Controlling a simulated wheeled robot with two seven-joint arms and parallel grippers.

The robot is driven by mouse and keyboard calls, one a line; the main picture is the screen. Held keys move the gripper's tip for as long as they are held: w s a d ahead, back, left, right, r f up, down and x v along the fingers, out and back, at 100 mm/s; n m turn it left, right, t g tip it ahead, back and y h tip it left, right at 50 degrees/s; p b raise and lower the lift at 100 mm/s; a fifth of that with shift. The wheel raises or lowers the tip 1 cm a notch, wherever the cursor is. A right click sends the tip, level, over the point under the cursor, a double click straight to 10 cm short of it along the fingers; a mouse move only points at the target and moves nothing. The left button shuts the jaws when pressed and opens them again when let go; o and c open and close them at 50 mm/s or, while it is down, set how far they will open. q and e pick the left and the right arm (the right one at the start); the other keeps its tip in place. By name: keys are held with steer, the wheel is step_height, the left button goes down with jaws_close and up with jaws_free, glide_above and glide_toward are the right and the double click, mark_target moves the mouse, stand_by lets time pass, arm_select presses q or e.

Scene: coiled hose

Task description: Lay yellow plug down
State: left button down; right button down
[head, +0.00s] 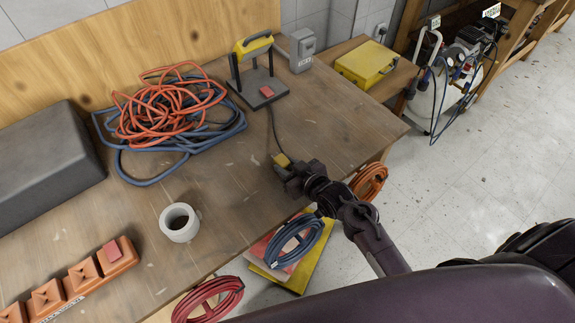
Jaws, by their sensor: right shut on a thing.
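The yellow plug (283,161) is at the front right part of the wooden workbench, at the end of a thin dark cable. My right gripper (287,169) is shut on the yellow plug, close over the bench's front edge. Its dark fingers hide part of the plug, and I cannot tell whether the plug touches the bench top. The cable (273,128) runs back from the plug to a dark stand (258,88) with a red switch and a yellow handle. My left gripper is not in view.
An orange and blue hose coil (170,112) lies on the workbench (215,178) at the back. A white roll (179,222), an orange socket strip (70,284) and a dark grey box (42,160) are to the left. Bare wood lies between roll and plug. Coiled hoses (294,240) sit below the front edge.

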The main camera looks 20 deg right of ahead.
steer(key=shift+f, duration=0.2)
steer(key=c, duration=1)
jaws_free()
steer(key=b+v, duration=0.1)
steer(key=v, duration=0.6)
steer(key=shift+s+d+r, duration=0.1)
steer(key=shift+s+r, duration=0.1)
steer(key=shift+s, duration=0.15)
steer(key=shift+s, duration=0.1)
